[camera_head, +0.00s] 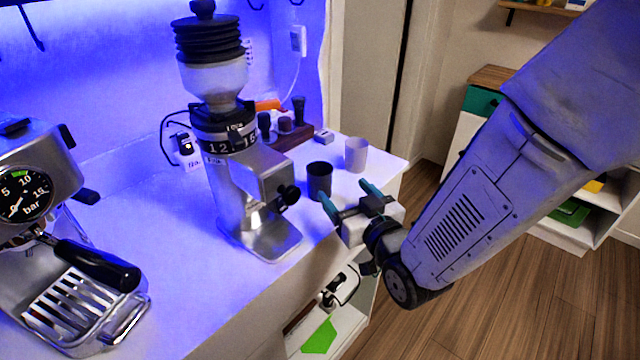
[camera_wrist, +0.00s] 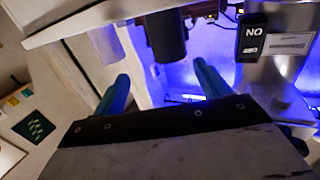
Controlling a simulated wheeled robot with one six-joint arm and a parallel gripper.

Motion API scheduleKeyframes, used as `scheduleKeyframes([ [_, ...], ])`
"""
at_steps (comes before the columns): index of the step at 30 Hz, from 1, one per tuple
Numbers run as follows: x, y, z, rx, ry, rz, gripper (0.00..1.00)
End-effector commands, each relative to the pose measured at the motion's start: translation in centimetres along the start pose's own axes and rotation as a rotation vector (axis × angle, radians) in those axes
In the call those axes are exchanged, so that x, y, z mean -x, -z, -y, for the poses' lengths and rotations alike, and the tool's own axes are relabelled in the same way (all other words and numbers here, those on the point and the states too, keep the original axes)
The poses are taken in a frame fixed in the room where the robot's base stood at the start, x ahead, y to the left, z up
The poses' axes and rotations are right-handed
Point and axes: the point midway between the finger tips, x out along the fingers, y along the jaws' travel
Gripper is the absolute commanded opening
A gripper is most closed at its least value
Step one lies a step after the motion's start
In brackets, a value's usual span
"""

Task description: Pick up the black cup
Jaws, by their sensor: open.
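The black cup (camera_head: 319,181) stands upright on the white counter (camera_head: 180,255), to the right of the coffee grinder. In the wrist view the black cup (camera_wrist: 166,38) appears at the top, beyond and between the two teal fingers. My gripper (camera_head: 346,194) is open and empty at the counter's front edge, with its fingers pointing towards the cup. In the wrist view my gripper (camera_wrist: 161,72) has its fingers wide apart, and a gap shows between them and the cup. I cannot tell whether the fingers are level with the cup.
A white cup (camera_head: 356,154) stands close behind and right of the black cup. The grinder (camera_head: 240,180) stands on its left. A wooden tool stand (camera_head: 290,138) and a small box (camera_head: 322,134) are behind. The espresso machine (camera_head: 70,280) is far left.

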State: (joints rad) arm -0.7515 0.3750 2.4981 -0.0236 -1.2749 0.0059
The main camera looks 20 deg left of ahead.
Motion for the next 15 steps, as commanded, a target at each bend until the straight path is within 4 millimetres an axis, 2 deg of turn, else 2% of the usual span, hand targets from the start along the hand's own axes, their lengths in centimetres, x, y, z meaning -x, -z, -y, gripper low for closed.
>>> scheduleKeyframes([
  [5,-1.2,-0.1,0.8,0.0,0.014,-0.029,0.75],
  [15,-5.7,0.1,1.6,0.0,0.014,-0.029,0.75],
])
